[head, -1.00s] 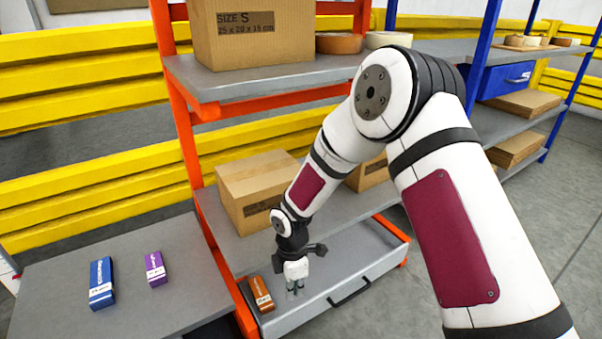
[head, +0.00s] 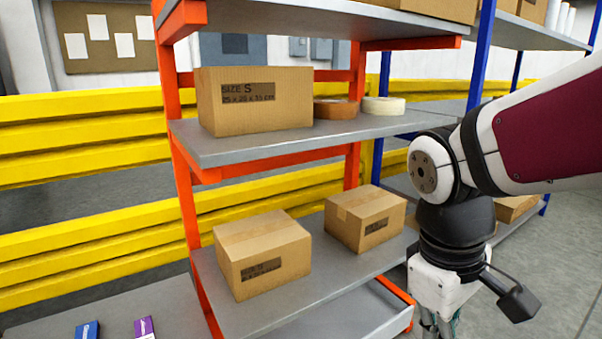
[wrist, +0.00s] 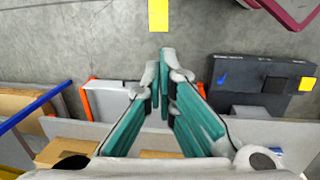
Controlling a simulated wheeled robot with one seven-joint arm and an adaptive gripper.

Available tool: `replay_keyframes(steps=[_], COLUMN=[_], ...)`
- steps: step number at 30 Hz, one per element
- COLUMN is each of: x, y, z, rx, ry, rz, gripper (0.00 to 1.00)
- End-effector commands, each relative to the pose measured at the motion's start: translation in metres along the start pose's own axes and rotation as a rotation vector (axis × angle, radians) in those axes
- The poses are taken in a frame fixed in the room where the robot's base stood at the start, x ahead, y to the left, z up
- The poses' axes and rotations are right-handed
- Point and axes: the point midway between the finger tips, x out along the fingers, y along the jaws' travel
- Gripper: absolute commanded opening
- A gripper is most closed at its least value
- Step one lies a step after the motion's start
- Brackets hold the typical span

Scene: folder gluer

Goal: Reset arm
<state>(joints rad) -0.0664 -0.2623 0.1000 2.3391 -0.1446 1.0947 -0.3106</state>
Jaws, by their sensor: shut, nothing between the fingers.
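My gripper (wrist: 164,75) is shut and empty in the wrist view, its green-padded fingers meeting at the tips. It points down over the grey floor and the front edge of the shelf unit. In the head view my gripper (head: 438,325) hangs at the lower right, in front of the orange shelf unit (head: 292,145). Its fingertips are cut off by the bottom edge there. My arm comes in from the right side.
Cardboard boxes (head: 262,256) (head: 366,218) stand on the lower shelf. A size S box (head: 254,103) and tape rolls (head: 335,108) are above. A blue box (head: 88,331) and a purple box (head: 145,328) lie on the grey table at lower left. Yellow rails (head: 90,130) run behind.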

Motion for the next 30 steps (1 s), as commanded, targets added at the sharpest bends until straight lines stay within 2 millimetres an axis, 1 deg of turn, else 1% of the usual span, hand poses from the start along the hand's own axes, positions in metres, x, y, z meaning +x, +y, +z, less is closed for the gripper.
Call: replay_keyframes(steps=[1, 3, 6, 9, 15, 19, 21, 29, 30], x=[-0.006, -0.012, -0.017, -0.018, -0.016, -0.013, -0.027, -0.066, -0.074], y=[-0.004, -0.012, -0.025, -0.036, -0.057, -0.069, -0.066, -0.056, -0.054], z=[0.018, 0.041, 0.070, 0.091, 0.123, 0.139, 0.138, 0.134, 0.134], rx=[0.065, 0.157, 0.273, 0.366, 0.505, 0.581, 0.579, 0.575, 0.575], ry=[0.012, 0.019, 0.029, 0.037, 0.052, 0.060, 0.065, 0.105, 0.113], rz=[-0.006, -0.023, -0.050, -0.076, -0.124, -0.154, -0.152, -0.139, -0.136], gripper=[0.00, 0.00, 0.00, 0.00, 0.00, 0.00, 0.00, 0.00, 0.00])
